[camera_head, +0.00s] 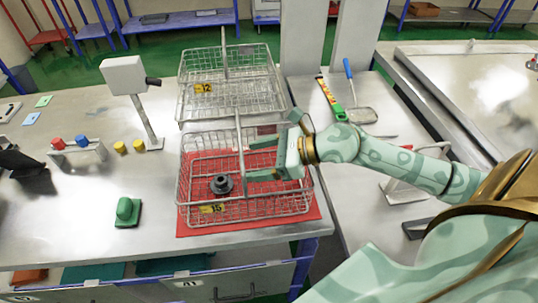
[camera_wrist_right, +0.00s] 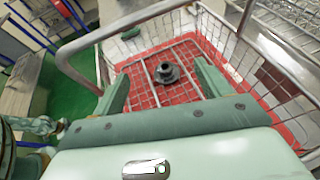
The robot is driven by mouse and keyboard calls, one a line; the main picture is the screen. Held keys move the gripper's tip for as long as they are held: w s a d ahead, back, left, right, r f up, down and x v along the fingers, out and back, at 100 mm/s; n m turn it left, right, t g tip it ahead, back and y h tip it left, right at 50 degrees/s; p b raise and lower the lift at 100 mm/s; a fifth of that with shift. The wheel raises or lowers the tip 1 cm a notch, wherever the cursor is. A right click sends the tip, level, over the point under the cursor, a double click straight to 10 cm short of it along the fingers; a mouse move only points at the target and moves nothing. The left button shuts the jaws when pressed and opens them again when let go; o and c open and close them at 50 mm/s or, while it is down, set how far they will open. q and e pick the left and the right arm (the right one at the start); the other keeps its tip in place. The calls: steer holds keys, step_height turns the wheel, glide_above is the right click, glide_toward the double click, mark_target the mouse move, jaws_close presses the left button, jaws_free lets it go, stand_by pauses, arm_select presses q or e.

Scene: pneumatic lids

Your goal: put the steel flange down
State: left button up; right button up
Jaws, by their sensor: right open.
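The steel flange (camera_head: 221,184), a dark grey round piece with a raised hub, rests on the floor of the wire basket tagged 15 (camera_head: 247,217), left of its middle. The basket stands on a red mat (camera_head: 290,226). My right gripper (camera_head: 250,161) reaches into this basket from the right, its jaws open and empty, to the right of the flange and apart from it. In the right wrist view the flange (camera_wrist_right: 167,73) lies beyond and between the two open fingers (camera_wrist_right: 160,85). My left gripper is not in view.
A second wire basket (camera_head: 185,100), tagged 12, stands behind. A basket handle (camera_head: 239,150) rises close to my gripper. A green stamp-like block (camera_head: 127,212), a control box (camera_head: 77,153) and a grey lamp-like stand (camera_head: 145,115) are on the left. A spatula (camera_head: 357,110) lies at right.

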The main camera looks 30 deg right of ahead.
steer(key=shift+v, duration=1.6)
